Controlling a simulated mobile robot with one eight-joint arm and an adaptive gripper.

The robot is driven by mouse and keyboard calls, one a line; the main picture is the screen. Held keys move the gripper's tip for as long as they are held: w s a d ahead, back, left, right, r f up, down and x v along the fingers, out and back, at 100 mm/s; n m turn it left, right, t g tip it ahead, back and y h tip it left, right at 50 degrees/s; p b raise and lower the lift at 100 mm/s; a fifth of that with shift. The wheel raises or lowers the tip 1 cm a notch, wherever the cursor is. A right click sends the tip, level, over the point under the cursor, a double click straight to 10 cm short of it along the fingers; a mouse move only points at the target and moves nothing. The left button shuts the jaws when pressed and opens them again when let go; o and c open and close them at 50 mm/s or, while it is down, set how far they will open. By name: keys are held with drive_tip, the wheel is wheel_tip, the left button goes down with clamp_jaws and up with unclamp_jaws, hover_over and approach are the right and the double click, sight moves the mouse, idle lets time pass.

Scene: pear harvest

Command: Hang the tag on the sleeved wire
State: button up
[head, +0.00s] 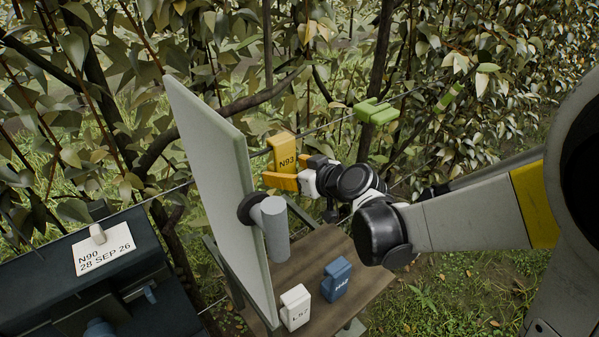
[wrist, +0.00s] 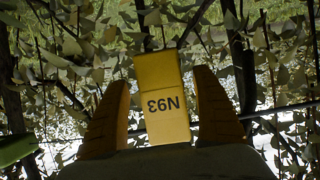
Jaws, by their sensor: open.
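The yellow tag (head: 283,154), marked N93, stands upright at the wire (head: 335,122) in the head view. The wire's line meets the tag's upper part, but I cannot tell whether it is hooked over it. My gripper (head: 282,180) is at the tag's lower end. In the wrist view the tag (wrist: 163,98) appears upside down between the two yellow fingers of my gripper (wrist: 163,100). The fingers are open, with a narrow gap showing on each side of the tag. A green piece (head: 375,111) sits on the wire to the right.
A pale upright panel (head: 215,180) with a grey cylinder (head: 275,228) stands close left of my gripper. A white tag (head: 295,307) and a blue tag (head: 336,279) stand on the wooden table (head: 325,245) below. A dark box with a dated card (head: 104,248) is at left. Branches crowd behind.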

drive_tip(key=v, duration=1)
drive_tip(key=s+d+f+m+h+b, duration=0.1)
drive_tip(key=s+f+b, duration=0.2)
drive_tip(key=f+b, duration=0.1)
drive_tip(key=s+d+f+m+g+h+b, duration=0.1)
drive_tip(key=s+f+b, duration=0.2)
drive_tip(key=f+b, duration=0.2)
drive_tip(key=s+d+f+g+h+b, duration=0.1)
drive_tip(key=s+d+f+b, duration=0.1)
drive_tip(key=f, duration=0.5)
drive_tip(key=shift+s+m+b, duration=0.4)
drive_tip(key=shift+s+b, duration=0.2)
drive_tip(key=shift+b, duration=0.65)
drive_tip(key=s+d+f+m+g+h+b, duration=0.2)
drive_tip(key=s+d+f+m+h+b, duration=0.2)
drive_tip(key=s+d+f+b, duration=0.4)
wheel_tip(320, 180, down, 3)
drive_tip(key=shift+s+f+b, duration=0.15)
drive_tip(key=shift+s+b, duration=0.3)
drive_tip(key=shift+b, duration=0.25)
